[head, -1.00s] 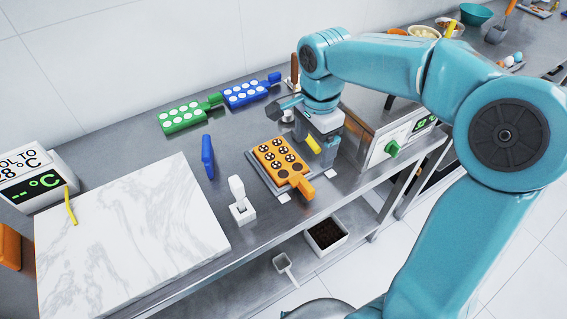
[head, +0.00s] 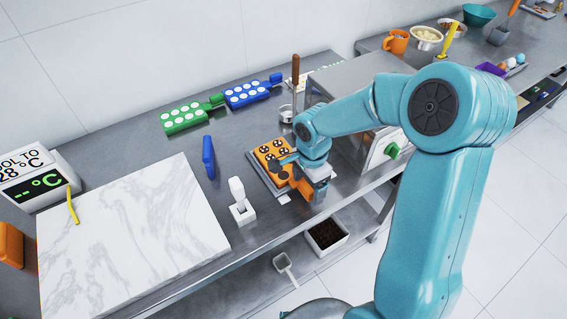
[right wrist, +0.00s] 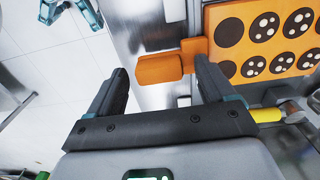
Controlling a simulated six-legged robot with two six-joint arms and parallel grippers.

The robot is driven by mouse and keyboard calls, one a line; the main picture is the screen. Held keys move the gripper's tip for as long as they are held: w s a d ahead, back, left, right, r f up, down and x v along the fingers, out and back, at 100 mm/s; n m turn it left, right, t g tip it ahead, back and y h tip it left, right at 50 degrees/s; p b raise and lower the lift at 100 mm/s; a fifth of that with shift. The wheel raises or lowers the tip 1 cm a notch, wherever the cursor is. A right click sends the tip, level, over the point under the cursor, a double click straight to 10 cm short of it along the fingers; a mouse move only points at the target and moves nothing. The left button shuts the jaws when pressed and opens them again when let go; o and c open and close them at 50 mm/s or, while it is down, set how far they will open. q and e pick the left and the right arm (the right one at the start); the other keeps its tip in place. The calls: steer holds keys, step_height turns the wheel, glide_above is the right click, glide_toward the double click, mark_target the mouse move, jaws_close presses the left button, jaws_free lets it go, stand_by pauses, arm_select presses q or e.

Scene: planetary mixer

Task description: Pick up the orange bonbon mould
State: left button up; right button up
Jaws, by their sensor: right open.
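The orange bonbon mould (head: 268,152) lies on a grey tray on the steel bench, its round cavities holding dark chocolate with pale spots. My right gripper (head: 306,188) is low over the mould's handle end and hides most of the handle in the head view. In the right wrist view the mould (right wrist: 235,62) is at the upper right. Its orange handle (right wrist: 160,69) shows between the two open dark fingers (right wrist: 162,80), with nothing gripped. My left gripper is not in the head view. A teal and dark part at the wrist view's top left is unclear.
Green (head: 183,116) and blue (head: 247,93) moulds lie behind. A white scoop holder (head: 242,212) and marble slab (head: 130,235) are left of the mould. A steel machine with a green knob (head: 392,150) stands close right. A dark-filled bin (head: 325,236) is below the bench edge.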

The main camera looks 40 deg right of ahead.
steer(key=c, duration=1.3)
steer(key=shift+o, duration=0.2)
steer(key=shift+r, duration=0.1)
step_height(320, 180, up, 20)
